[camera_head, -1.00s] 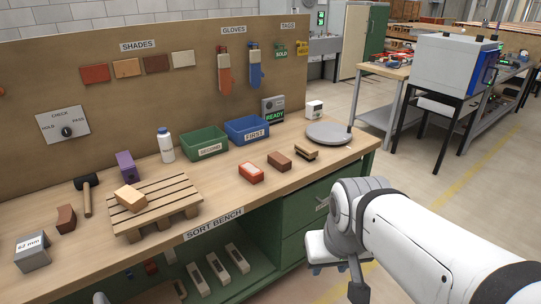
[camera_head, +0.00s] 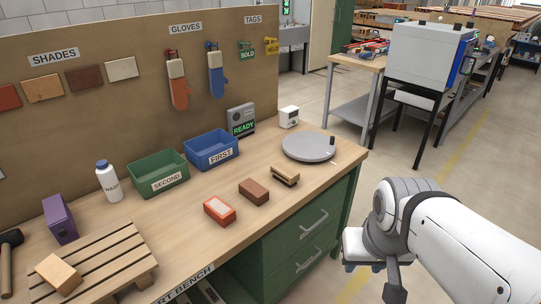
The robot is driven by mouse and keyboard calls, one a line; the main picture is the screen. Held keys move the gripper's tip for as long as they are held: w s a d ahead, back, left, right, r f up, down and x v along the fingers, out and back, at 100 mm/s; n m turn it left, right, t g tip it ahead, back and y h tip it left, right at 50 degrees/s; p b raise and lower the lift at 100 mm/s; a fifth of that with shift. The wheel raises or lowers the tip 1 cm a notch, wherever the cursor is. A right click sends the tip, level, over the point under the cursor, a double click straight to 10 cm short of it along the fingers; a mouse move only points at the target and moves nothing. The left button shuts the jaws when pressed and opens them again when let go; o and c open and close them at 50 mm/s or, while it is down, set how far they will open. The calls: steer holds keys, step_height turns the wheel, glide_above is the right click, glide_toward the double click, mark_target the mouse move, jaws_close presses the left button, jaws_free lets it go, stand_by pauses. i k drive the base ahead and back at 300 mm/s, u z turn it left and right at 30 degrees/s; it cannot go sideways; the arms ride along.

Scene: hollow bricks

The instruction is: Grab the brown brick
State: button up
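The brown brick (camera_head: 254,191) lies flat on the wooden bench top. The orange-red brick (camera_head: 219,211) with a pale top patch is to its left, and a small wooden-handled brush (camera_head: 286,175) is to its right. My gripper (camera_head: 376,281) is at the lower right, in front of the bench and apart from the brown brick. Only part of it shows below my arm, and its fingertips are not clear enough to show whether it is open or shut.
The green SECOND bin (camera_head: 158,179) and blue FIRST bin (camera_head: 211,150) stand behind the bricks. A grey round turntable (camera_head: 309,147) is at the bench's right end. A slatted pallet (camera_head: 110,262) with a tan brick (camera_head: 58,273) is at left. Bare bench top lies around the brown brick.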

mark_target(249, 188)
steer(key=u, duration=0.2)
steer(key=i, duration=1.25)
steer(key=u, duration=0.75)
